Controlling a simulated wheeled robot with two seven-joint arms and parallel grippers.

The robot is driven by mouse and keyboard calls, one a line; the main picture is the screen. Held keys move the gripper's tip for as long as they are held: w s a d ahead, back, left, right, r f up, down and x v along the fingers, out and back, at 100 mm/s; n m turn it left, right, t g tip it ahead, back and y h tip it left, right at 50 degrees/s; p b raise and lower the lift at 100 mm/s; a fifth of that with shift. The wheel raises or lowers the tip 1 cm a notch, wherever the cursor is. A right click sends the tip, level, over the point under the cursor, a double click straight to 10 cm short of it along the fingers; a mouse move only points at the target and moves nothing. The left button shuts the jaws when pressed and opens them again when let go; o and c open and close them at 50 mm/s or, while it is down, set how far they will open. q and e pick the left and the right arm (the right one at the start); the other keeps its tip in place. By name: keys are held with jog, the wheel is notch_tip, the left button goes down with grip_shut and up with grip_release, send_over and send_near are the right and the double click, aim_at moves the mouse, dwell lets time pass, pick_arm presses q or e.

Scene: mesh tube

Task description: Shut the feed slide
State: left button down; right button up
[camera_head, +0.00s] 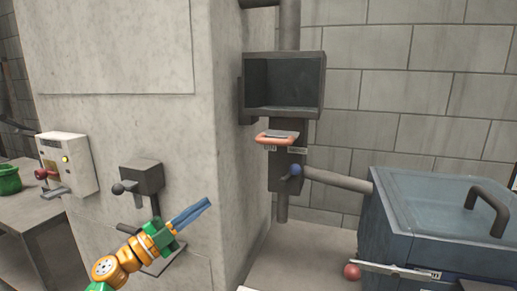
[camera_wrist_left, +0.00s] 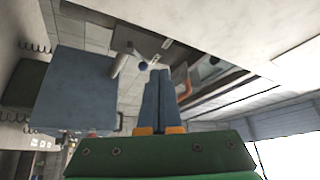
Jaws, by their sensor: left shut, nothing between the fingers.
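The dark hopper (camera_head: 285,85) stands on a pipe against the wall. Below it a slide plate with an orange handle (camera_head: 277,139) sticks out toward me; which slide is the feed slide is not certain from the labels, which are too small to read. The orange handle also shows in the left wrist view (camera_wrist_left: 185,88), partly behind the fingers. My left gripper (camera_head: 208,203) is shut and empty, below and left of the orange handle, apart from it. Its blue fingers also show in the left wrist view (camera_wrist_left: 160,75). My right gripper is not in view.
A blue-knobbed lever (camera_head: 295,169) sits under the orange handle beside a slanting pipe. A blue tank (camera_head: 410,215) with a lid stands right, a red knob (camera_head: 352,271) at its front. A dark box with a ball lever (camera_head: 141,178) is on the concrete column (camera_head: 120,60).

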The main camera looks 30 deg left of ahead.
aim_at(276, 144)
pick_arm(q)
jog(key=s+d+r+m+g+h, duration=0.25)
jog(key=d+r+m, duration=0.2)
jog(key=r, duration=0.25)
jog(key=s+d+r+m+g+h, duration=0.2)
jog(key=s+d+r+m+h, duration=0.15)
jog(key=r+m, duration=0.25)
jog(key=shift+y, duration=0.4)
jog(key=p+x, duration=0.3)
jog(key=x, duration=0.1)
jog(key=a+p+x, duration=0.1)
jog(key=p+x, duration=0.2)
jog(key=x, duration=0.1)
jog(key=w+r+p+x, duration=0.1)
jog(key=p+x, duration=0.2)
jog(key=x, duration=0.1)
jog(key=shift+w+a, duration=0.15)
jog(key=shift+a, duration=0.1)
jog(key=shift+w+a+f, duration=0.1)
jog(key=shift+w+f, duration=0.05)
jog(key=shift+w, duration=0.3)
jog(key=shift+s, duration=0.1)
